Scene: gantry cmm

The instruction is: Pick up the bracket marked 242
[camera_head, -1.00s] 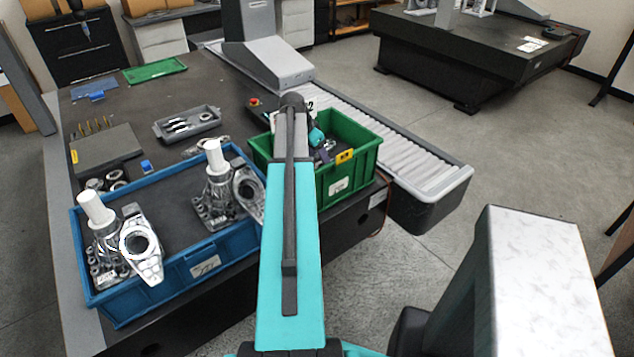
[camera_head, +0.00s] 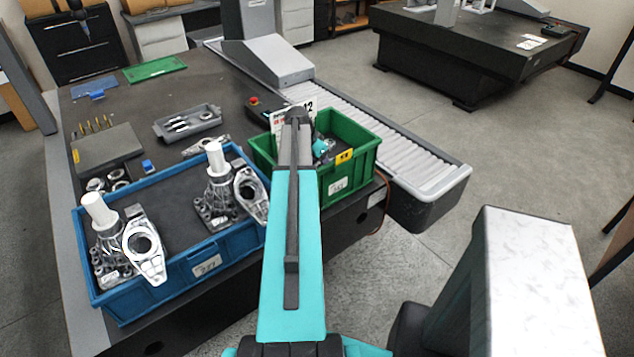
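Two silver cast brackets with white cylinders on top stand in the blue crate (camera_head: 205,262): a left bracket (camera_head: 112,245) and a right bracket (camera_head: 220,190). I cannot read 242 on either one. A flat silver flange part (camera_head: 145,250) leans beside the left bracket, and another flange (camera_head: 250,190) beside the right one. My arm reaches up the middle to the green crate (camera_head: 352,172). A teal bit of my wrist (camera_head: 319,146) shows over that crate; my fingers and whatever lies near them are mostly hidden behind the arm.
A white card (camera_head: 281,118), partly covered by my arm, shows a "2". A grey tray (camera_head: 188,124) with metal parts lies behind the blue crate. A roller conveyor (camera_head: 400,150) runs along the right of the dark table.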

